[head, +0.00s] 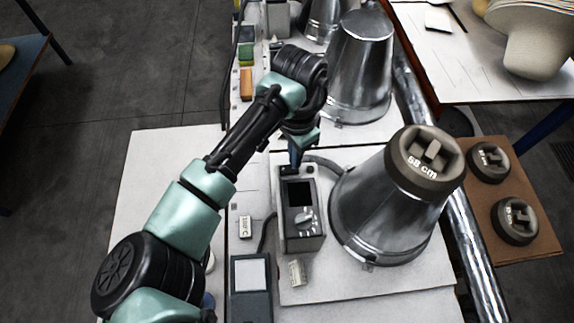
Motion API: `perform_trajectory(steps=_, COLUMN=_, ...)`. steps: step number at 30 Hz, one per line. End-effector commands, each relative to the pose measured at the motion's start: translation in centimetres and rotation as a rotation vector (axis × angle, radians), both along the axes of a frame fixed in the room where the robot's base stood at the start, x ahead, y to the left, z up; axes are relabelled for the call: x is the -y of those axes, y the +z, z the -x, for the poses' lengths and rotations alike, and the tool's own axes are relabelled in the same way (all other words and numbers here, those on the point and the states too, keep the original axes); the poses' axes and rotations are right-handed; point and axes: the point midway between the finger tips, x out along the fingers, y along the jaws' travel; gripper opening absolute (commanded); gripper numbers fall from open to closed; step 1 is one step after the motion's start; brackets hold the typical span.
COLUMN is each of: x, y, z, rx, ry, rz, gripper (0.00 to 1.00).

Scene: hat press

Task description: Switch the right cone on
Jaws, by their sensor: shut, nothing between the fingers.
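The nearer metal cone (375,210) stands at the right of the middle, with a dark block marked 58 cm (426,160) on its top. A grey control box (301,212) with a dark screen and a light knob sits just left of this cone. My gripper (295,166) is shut and empty, pointing down at the far end of the control box. I cannot tell whether it touches the box. A second metal cone (360,65) stands farther back, partly behind my wrist. The task's right cone is not marked as such in the picture.
A dark device with a pale panel (251,274) lies at the front. A small label (245,227) reads a temperature. Dark round blocks (515,221) rest on a brown board at the right. The white bench (160,165) is bare at left.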

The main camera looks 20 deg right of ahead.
Motion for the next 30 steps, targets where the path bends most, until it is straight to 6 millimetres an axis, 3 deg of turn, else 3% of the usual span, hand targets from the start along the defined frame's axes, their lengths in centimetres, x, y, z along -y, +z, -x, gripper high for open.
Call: perform_trajectory(steps=30, x=0.02, y=-0.99, z=0.00, rx=-0.001, ry=0.000, rz=0.000, gripper=0.00)
